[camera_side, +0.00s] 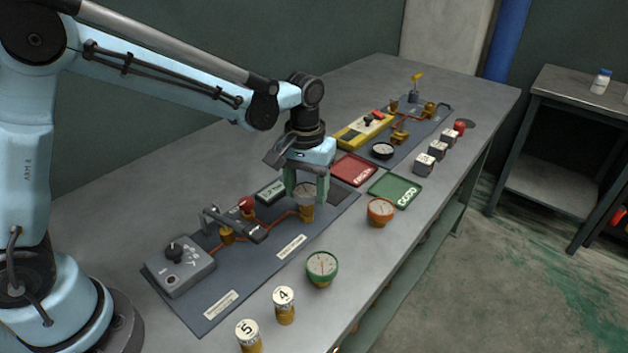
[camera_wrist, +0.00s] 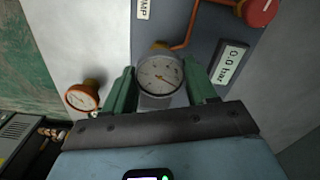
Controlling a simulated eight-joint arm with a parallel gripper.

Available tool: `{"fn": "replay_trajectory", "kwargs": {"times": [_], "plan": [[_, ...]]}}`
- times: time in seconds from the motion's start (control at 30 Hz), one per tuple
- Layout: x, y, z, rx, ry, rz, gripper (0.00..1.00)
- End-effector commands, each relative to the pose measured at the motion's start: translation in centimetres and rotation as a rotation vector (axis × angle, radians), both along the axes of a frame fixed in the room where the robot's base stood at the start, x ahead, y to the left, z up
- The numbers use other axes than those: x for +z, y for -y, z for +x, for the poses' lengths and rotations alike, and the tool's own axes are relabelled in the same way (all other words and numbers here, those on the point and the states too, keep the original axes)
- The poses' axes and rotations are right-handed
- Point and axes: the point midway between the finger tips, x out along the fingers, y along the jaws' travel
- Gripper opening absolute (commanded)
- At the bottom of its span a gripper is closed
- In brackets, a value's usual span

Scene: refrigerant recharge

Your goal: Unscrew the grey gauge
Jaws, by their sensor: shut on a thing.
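The grey gauge (camera_side: 306,193) stands on a brass fitting at the right end of the near dark panel (camera_side: 215,308). Its round white dial faces up in the wrist view (camera_wrist: 160,75). My gripper (camera_side: 307,190) has green fingers and points down over the gauge. The fingers sit on both sides of the gauge body and are shut on it; they also show in the wrist view (camera_wrist: 162,88). The brass fitting under the gauge is partly visible, and its thread is hidden.
An orange gauge (camera_side: 380,211) and a green gauge (camera_side: 322,267) stand loose near the table's front edge. Numbered cans (camera_side: 284,304) stand at the front. A red tray (camera_side: 354,169) and a green tray (camera_side: 396,190) lie right of the panel. A display reading 0.0 bar (camera_wrist: 229,64) is close by.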

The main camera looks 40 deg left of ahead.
Motion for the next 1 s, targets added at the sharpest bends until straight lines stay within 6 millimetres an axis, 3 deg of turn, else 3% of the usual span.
{"fn": "replay_trajectory", "kwargs": {"times": [0.23,0.67,1.0], "plan": [[0.02,0.00,-0.01,0.227,-0.001,0.000,0.28],[0.02,0.00,-0.01,0.302,-0.001,0.000,0.28],[0.02,0.00,-0.01,0.573,-0.001,0.000,0.28]]}}
